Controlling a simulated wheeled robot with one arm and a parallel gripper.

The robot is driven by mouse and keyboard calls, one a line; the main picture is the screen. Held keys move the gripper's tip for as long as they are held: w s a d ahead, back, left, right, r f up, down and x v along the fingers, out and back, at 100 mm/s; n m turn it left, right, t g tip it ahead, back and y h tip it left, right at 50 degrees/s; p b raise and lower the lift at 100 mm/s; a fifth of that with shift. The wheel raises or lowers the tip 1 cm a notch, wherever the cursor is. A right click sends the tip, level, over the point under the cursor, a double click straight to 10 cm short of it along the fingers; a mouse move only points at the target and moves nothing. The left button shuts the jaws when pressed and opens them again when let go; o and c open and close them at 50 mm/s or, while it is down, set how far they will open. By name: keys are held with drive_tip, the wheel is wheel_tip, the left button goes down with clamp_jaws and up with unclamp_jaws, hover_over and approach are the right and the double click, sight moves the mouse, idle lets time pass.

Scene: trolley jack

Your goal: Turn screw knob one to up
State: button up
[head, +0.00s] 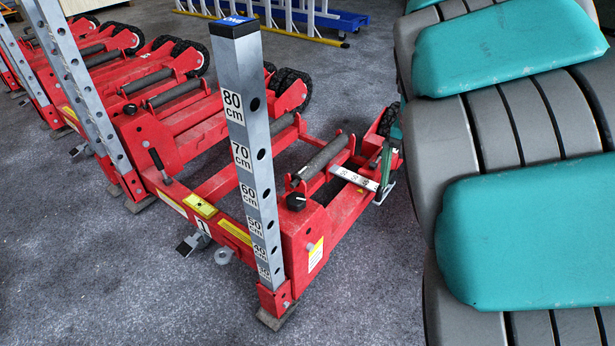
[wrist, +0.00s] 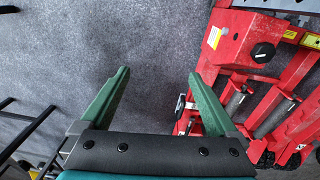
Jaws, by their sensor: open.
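A red trolley jack (head: 335,225) marked "1" stands on the floor in the middle of the head view, with an upright grey height post (head: 250,150). A black screw knob (head: 296,201) sits on its top right behind the post. The knob also shows at upper right in the wrist view (wrist: 263,52). My gripper (wrist: 158,73) is open and empty, its two green fingers spread over bare floor, left of the jack in the wrist view. In the head view part of a green finger (head: 387,168) shows at the jack's right end, the rest hidden by my arm.
More red jacks (head: 150,80) with posts and black wheels stand in a row at left. A black-handled lever (head: 157,160) rises left of the post. A yellow, white and blue rack (head: 285,22) stands at the back. Floor in front of the jack is clear.

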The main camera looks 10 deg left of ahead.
drive_tip(key=w+a+f+n+b, duration=0.1)
drive_tip(key=w+a+f, duration=0.3)
drive_tip(key=w+a, duration=0.6)
drive_tip(key=n, duration=0.2)
hover_over(296, 198)
drive_tip(key=shift+y, duration=0.4)
wheel_tip(296, 198, down, 6)
drive_tip(key=shift+d+b, duration=0.1)
drive_tip(key=shift+b, duration=0.2)
drive_tip(key=shift+f, duration=3.9)
drive_tip(key=shift+c, duration=0.2)
drive_tip(key=c, duration=1.3)
drive_tip(key=shift+n+b, duration=0.3)
